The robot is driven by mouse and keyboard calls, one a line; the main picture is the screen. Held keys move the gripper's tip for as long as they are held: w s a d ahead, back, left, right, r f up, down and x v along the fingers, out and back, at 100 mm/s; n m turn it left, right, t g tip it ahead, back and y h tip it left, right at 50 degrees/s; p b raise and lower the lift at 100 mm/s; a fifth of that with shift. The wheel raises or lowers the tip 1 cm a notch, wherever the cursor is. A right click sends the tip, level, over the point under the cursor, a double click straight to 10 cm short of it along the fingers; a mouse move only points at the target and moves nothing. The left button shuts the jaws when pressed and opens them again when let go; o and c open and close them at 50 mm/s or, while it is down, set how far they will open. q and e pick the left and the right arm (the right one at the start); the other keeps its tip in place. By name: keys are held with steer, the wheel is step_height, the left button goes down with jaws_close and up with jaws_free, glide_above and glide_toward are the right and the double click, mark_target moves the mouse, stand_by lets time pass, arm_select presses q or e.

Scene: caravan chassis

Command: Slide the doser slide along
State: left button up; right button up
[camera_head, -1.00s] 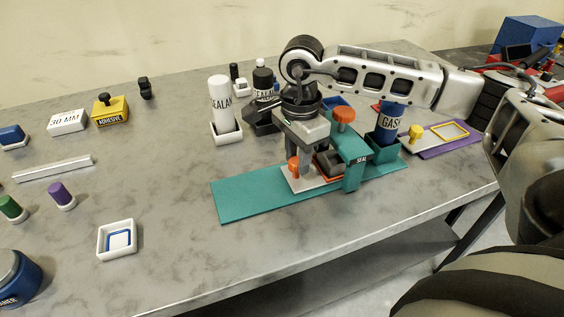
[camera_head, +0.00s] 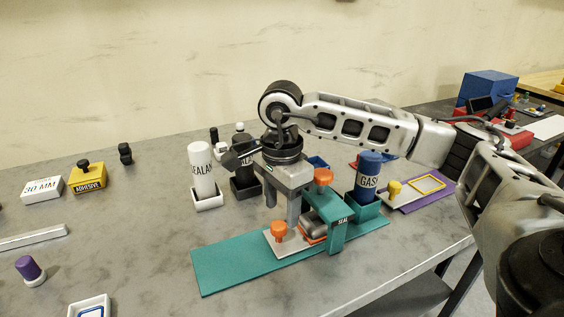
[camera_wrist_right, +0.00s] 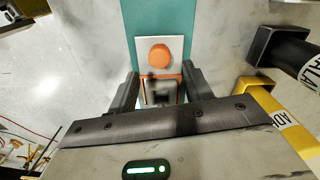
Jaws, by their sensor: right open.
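The doser is a long teal base (camera_head: 225,264) on the grey table. Its slide is a pale plate (camera_head: 270,241) with an orange knob (camera_head: 279,229), left of a teal bridge marked SEAL (camera_head: 337,232) that has its own orange knob on top. My right gripper (camera_head: 282,207) is open and points down above the slide, fingertips above the knob's level. In the right wrist view the slide's knob (camera_wrist_right: 159,54) lies ahead of the open gripper (camera_wrist_right: 160,84). An orange-edged dark part (camera_wrist_right: 162,97) shows between the fingers. My left gripper is not in view.
A blue GASKET cylinder (camera_head: 369,175) stands in a teal holder at the base's right end. A white SEALANT bottle (camera_head: 202,170) and a black bottle stand behind. A purple mat (camera_head: 435,197) lies right.

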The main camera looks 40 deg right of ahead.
mark_target(283, 224)
step_height(283, 224, up, 12)
steer(key=p, duration=0.1)
steer(key=shift+s, duration=0.1)
stand_by(0.6)
